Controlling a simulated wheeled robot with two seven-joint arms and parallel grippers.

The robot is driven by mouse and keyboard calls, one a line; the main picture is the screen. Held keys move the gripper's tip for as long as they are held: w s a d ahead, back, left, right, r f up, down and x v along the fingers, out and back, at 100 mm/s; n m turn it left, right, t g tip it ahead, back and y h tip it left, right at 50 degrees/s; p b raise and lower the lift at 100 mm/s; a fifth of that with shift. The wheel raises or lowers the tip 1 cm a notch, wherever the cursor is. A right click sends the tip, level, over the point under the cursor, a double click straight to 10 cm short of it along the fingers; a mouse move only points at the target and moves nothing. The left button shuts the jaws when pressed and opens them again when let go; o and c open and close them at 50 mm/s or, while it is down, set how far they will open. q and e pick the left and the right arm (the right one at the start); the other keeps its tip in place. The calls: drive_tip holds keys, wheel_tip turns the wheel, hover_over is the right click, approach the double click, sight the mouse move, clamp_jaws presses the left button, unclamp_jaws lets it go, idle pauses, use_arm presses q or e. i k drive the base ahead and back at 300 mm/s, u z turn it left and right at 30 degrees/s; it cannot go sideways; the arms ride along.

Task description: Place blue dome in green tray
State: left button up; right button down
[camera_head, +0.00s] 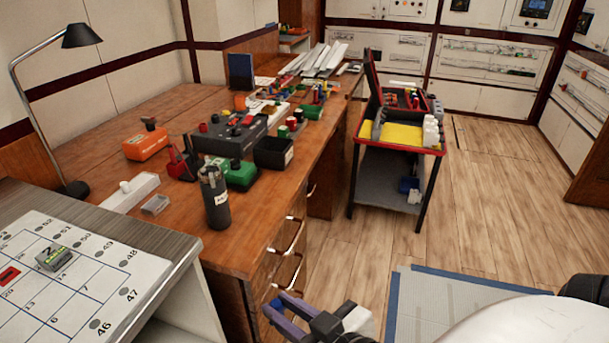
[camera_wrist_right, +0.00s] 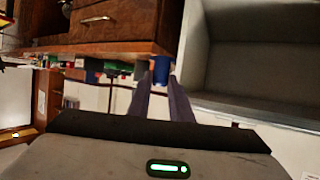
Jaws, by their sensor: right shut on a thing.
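My right gripper (camera_head: 274,306) is low at the bottom of the head view, beside the front of the wooden desk. It is shut on the blue dome, which shows as a small blue patch at its fingertips. In the right wrist view the blue dome (camera_wrist_right: 161,69) sits between the tips of the two fingers (camera_wrist_right: 162,82). My left gripper is not in view.
The wooden desk (camera_head: 190,226) holds a black cylinder (camera_head: 215,203), an orange box (camera_head: 146,145) and an open black bin (camera_head: 273,153). A cart (camera_head: 405,137) stands beyond it. A white board (camera_head: 70,285) with numbers lies at left. Open floor (camera_head: 480,200) is at right.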

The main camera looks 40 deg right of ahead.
sight(308, 114)
drive_tip(key=z, duration=2.7)
drive_tip(key=i, duration=3.05)
drive_tip(key=u, duration=3.6)
drive_tip(key=i, duration=0.5)
